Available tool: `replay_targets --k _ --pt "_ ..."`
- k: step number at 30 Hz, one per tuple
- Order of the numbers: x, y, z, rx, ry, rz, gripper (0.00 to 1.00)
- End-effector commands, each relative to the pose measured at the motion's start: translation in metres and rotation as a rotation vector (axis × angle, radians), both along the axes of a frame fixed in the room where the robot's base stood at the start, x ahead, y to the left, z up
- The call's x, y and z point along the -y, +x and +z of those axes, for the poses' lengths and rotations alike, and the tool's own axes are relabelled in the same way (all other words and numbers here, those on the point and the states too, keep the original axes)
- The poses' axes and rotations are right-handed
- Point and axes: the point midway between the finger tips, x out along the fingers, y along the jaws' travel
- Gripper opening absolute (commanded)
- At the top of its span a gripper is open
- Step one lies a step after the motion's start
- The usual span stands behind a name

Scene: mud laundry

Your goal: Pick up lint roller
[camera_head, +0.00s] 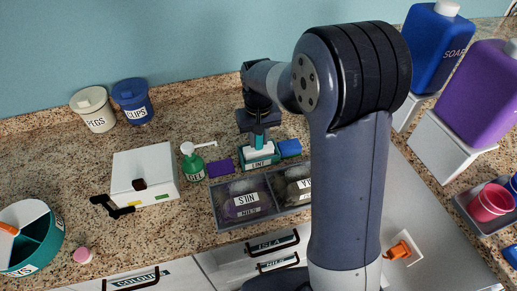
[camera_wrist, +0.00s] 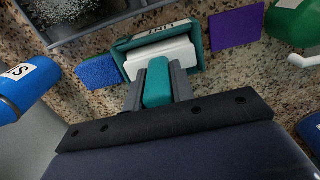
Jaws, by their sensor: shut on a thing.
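The lint roller has a teal handle (camera_wrist: 157,88) and a white roller head (camera_wrist: 160,55). In the head view its white head (camera_head: 259,152) shows below my gripper (camera_head: 258,132). My gripper (camera_wrist: 158,90) is shut on the teal handle, with one finger on each side. The roller head is at a teal holder (camera_wrist: 196,55) labelled LINT, which also shows in the head view (camera_head: 262,163). I cannot tell whether the head rests in the holder or is just clear of it.
A blue sponge (camera_head: 289,148) and a purple cloth (camera_head: 221,168) flank the holder. A green GEL pump bottle (camera_head: 192,165) stands to the left. A grey divided tray (camera_head: 229,227) lies in front. A white box (camera_head: 145,170) stands farther left.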

Motion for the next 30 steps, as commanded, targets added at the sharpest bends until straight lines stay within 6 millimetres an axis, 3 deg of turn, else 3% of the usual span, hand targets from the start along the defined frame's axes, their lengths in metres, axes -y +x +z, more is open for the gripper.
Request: replay_targets --k 8,21,30 --pt "0.0 0.001 0.005 0.003 0.001 0.0 0.0" --pt "0.0 0.001 0.083 0.005 0.001 0.0 0.0" --pt "0.0 0.0 0.101 0.0 0.0 0.0 0.0"
